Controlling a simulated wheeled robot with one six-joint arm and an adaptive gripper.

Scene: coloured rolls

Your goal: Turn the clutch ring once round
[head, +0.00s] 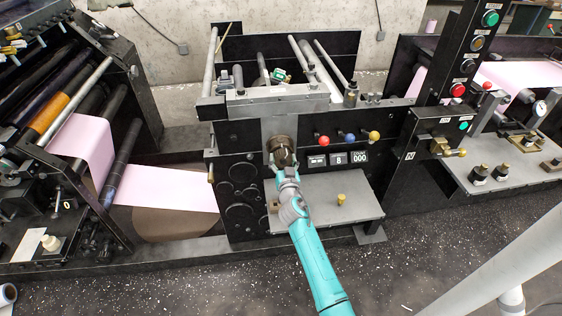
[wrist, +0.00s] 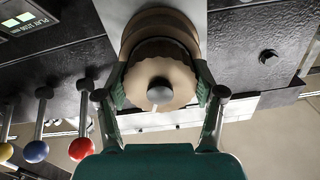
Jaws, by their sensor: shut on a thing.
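The clutch ring (wrist: 160,85) is a brownish round ring with a scalloped edge and a grey knob at its centre, in the middle of the wrist view. In the head view the clutch ring (head: 281,143) shows as a dark brown cylinder on the black front panel, partly hidden by my gripper. My gripper (wrist: 160,92) has one finger on each side of the ring and is shut on it. In the head view my gripper (head: 285,163) reaches the ring from the front and below.
Levers with red (head: 323,140), blue (head: 350,137) and yellow (head: 374,136) balls stand right of the ring, above small displays (head: 338,159). A grey shelf (head: 318,187) with a brass knob (head: 341,200) juts out below. A pink web (head: 165,190) runs at left.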

